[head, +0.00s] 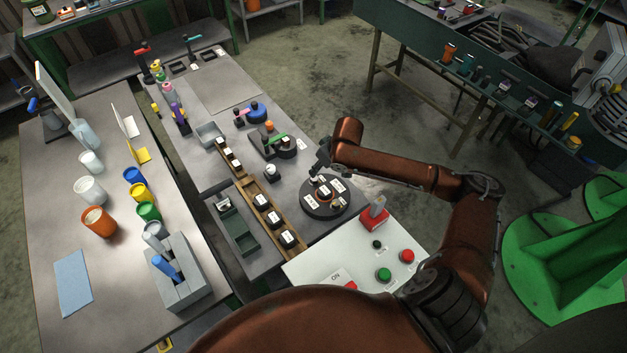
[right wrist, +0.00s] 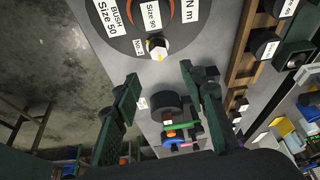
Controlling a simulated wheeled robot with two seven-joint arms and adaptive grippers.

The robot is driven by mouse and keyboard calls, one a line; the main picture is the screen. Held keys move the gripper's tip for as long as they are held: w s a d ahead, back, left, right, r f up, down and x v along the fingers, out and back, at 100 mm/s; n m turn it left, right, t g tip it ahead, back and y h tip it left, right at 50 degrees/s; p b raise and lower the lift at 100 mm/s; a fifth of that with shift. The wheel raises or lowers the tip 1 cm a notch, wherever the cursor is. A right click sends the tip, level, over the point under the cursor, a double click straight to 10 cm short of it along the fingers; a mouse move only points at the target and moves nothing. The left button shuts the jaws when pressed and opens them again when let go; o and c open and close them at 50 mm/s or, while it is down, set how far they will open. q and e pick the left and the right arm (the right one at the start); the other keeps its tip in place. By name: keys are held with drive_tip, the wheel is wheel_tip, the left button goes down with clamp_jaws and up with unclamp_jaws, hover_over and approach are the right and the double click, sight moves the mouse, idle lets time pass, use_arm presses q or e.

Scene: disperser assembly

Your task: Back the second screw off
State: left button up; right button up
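In the right wrist view a pale screw head (right wrist: 156,46) with a yellowish centre sits at the edge of a dark round plate (right wrist: 110,30), beside a small "No 2" label (right wrist: 138,47). My right gripper (right wrist: 159,74) is open, its dark green fingers spread apart with nothing between them. The screw lies just beyond the fingertips, apart from them. In the head view my right gripper (head: 319,162) is above the far edge of the round plate (head: 343,208). It hides the screw there. My left gripper is not in view.
A white control panel (head: 320,262) with green (head: 384,274) and red (head: 407,256) buttons lies in front. A wooden rail (head: 277,228) with dark labelled blocks runs left of the plate. A dark round part (head: 286,148) and a white-topped knob (head: 271,171) stand behind it.

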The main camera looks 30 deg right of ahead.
sight(315, 178)
drive_tip(key=x, duration=0.3)
drive_tip(key=b+x, duration=0.1)
drive_tip(key=x, duration=0.5)
drive_tip(key=shift+s+f, duration=0.25)
drive_tip(key=shift+s, duration=0.1)
drive_tip(key=shift+c, duration=0.7)
clamp_jaws()
